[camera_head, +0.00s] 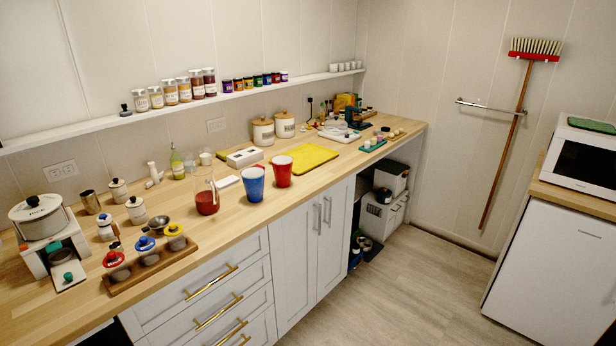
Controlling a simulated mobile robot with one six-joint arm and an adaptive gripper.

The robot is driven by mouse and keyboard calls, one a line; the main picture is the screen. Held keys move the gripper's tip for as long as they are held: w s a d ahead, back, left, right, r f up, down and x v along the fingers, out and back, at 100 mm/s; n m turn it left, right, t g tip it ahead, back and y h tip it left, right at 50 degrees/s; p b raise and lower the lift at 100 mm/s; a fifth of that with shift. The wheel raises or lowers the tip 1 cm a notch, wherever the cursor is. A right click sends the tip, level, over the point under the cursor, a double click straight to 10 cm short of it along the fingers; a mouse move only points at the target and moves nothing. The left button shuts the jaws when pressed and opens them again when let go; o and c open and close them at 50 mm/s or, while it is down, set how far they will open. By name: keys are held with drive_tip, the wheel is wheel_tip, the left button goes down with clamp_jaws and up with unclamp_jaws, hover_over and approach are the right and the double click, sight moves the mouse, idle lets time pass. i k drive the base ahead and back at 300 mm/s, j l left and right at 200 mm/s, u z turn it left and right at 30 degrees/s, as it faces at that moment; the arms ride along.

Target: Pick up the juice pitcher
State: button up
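The juice pitcher (206,192) stands upright on the wooden counter, left of the middle of the camera_head view. It is clear glass with red juice in its lower part. A blue cup (253,184) stands close to its right, and a red cup (281,171) stands beyond that. A small white flat item lies on the counter behind, between the pitcher and the blue cup. My gripper is not in view.
A wooden tray (150,268) with several small pots stands at the counter's front, left of the pitcher. A yellow mat (304,157) lies to the right. The floor (400,285) before the cabinets is clear.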

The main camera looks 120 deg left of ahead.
sight(207, 199)
drive_tip(key=u, duration=4)
